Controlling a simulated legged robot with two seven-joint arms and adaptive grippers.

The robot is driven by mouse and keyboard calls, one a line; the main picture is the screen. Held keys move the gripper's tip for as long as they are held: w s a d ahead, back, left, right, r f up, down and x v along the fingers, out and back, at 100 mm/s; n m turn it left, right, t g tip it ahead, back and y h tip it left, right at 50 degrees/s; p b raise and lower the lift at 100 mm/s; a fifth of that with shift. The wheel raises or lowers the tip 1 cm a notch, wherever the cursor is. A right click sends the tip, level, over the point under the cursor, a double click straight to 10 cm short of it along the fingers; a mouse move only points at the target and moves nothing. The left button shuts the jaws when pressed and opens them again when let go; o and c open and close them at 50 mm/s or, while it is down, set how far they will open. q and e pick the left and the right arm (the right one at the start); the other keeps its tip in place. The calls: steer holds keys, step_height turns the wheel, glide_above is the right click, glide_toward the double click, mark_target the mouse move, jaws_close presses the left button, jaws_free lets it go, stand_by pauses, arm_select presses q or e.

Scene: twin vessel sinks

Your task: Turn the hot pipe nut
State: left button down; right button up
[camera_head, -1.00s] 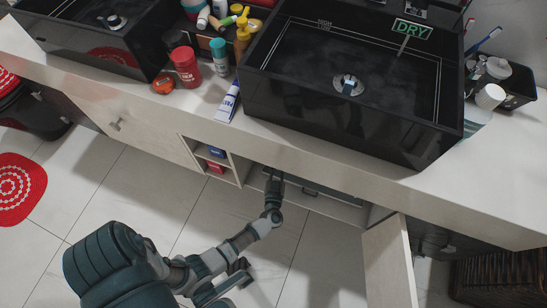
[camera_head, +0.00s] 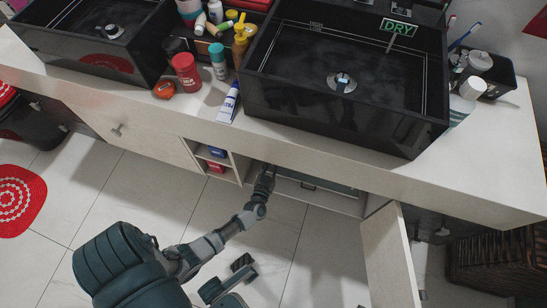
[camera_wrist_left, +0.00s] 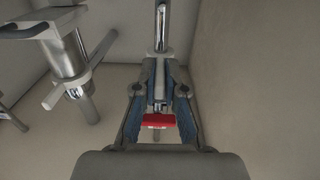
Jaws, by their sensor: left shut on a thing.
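In the left wrist view, a shiny metal pipe (camera_wrist_left: 161,28) runs down from the top between the fingers of my left gripper (camera_wrist_left: 160,76). The gripper is shut on the metal nut (camera_wrist_left: 159,84) on that pipe, the hot pipe nut. A red valve handle (camera_wrist_left: 158,120) shows between the fingers, nearer the wrist. In the head view, my left arm reaches up from the lower left, and my left gripper (camera_head: 266,171) is at the open cabinet under the right sink. The counter hides what it holds there.
A thicker metal drain pipe (camera_wrist_left: 72,62) stands left of the gripper in the wrist view; a cabinet wall (camera_wrist_left: 265,80) is close on the right. The open cabinet door (camera_head: 391,262) stands right of my arm. A shelf cubby (camera_head: 218,160) is left of it.

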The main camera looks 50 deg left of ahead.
arm_select(q)
steer(key=c, duration=1.2)
jaws_free()
steer(key=shift+c, duration=0.2)
steer(key=v, duration=1.2)
steer(key=shift+f, duration=0.15)
